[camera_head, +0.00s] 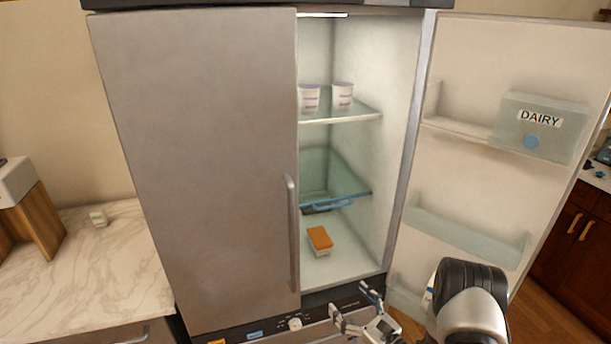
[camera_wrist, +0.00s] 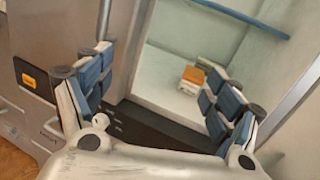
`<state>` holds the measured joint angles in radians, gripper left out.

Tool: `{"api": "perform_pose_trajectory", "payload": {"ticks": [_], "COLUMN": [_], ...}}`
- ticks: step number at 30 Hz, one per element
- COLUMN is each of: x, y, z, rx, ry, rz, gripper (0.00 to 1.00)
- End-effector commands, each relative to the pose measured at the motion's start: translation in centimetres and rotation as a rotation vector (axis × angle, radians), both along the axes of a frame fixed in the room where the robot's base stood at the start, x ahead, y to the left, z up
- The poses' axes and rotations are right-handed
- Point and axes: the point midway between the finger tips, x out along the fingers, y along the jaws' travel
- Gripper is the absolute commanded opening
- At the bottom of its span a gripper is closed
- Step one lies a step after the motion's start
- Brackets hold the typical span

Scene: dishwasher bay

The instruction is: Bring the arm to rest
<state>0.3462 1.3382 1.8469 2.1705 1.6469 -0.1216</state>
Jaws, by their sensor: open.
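My gripper (camera_head: 354,307) is open and empty. In the head view it is low in front of the fridge, below the open right compartment, with part of my arm to its right. In the wrist view the blue-padded fingers (camera_wrist: 158,95) stand wide apart with nothing between them. Beyond them, the orange-lidded container (camera_wrist: 192,77) sits on the fridge floor, apart from the fingers. It also shows in the head view (camera_head: 319,239).
The right fridge door (camera_head: 480,190) stands open, with a dairy box (camera_head: 541,127) on it. The left door (camera_head: 200,170) is shut. Two cups (camera_head: 326,97) stand on the upper shelf. A marble counter (camera_head: 80,270) lies at left.

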Motion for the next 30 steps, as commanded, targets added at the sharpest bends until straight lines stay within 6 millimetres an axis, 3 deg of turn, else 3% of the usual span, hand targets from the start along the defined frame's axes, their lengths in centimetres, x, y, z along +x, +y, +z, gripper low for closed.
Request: {"api": "perform_pose_trajectory", "payload": {"ticks": [1, 5, 8, 12, 16, 23, 30], "x": [0.1, -0.7, -2.6, -7.2, -12.5, -22.0, -29.5], "y": [1.1, 4.3, 7.5, 11.2, 13.3, 13.4, 9.3], "z": [2.0, 7.0, 11.6, 17.1, 20.6, 23.8, 24.7], "rx": [-0.016, -0.078, -0.158, -0.314, -0.491, -0.878, -1.365], "ry": [-0.021, -0.068, -0.118, -0.188, -0.255, -0.374, -0.5], "rz": [0.052, 0.216, 0.379, 0.618, 0.821, 1.119, 1.325], "gripper": [0.84, 0.84, 0.84, 0.84, 0.84, 0.84, 0.84]}}
